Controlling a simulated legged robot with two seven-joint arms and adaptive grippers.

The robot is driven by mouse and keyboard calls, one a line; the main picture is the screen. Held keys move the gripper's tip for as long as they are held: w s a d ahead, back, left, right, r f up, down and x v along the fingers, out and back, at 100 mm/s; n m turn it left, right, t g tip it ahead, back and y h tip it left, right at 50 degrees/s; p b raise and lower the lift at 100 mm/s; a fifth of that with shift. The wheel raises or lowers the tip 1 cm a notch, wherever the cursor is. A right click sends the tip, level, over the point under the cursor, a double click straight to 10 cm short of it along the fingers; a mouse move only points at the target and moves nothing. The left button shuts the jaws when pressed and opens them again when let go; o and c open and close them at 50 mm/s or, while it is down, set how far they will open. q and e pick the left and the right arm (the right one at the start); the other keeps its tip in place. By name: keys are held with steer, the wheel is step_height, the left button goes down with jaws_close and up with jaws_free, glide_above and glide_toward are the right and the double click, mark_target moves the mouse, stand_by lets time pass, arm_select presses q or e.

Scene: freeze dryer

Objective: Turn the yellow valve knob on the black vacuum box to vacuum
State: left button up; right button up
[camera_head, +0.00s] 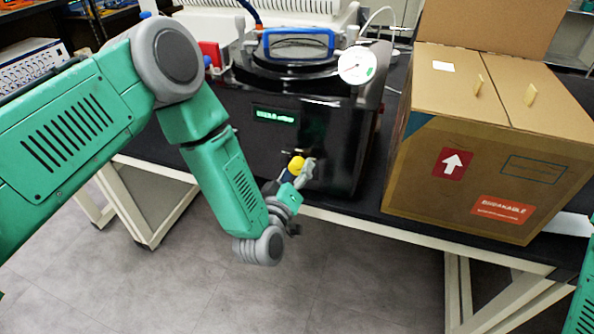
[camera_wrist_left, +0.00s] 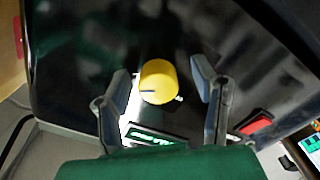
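The black vacuum box (camera_head: 335,150) stands on the dark bench with a green lit display (camera_head: 275,115) on its front. The yellow valve knob (camera_head: 296,164) is on the box's front face, partly hidden behind my left gripper (camera_head: 303,176). In the left wrist view the round yellow knob (camera_wrist_left: 158,81) has a dark line on its left side. It lies between the two spread fingers of my left gripper (camera_wrist_left: 162,88), with a gap on each side. My right gripper is not seen; only a bit of green arm shows at the right edge.
A cardboard box (camera_head: 420,170) stands right of the vacuum box. A pressure gauge (camera_head: 357,65) and a blue-handled lid (camera_head: 300,44) are on top of the vacuum box. A red part (camera_wrist_left: 256,124) shows beside the gripper in the wrist view. The floor in front is clear.

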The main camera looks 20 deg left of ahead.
arm_select(q)
steer(key=shift+r, duration=0.1)
steer(key=shift+s, duration=0.15)
steer(key=s, duration=1.1)
steer(key=shift+s+a, duration=0.3)
steer(key=shift+d, duration=0.15)
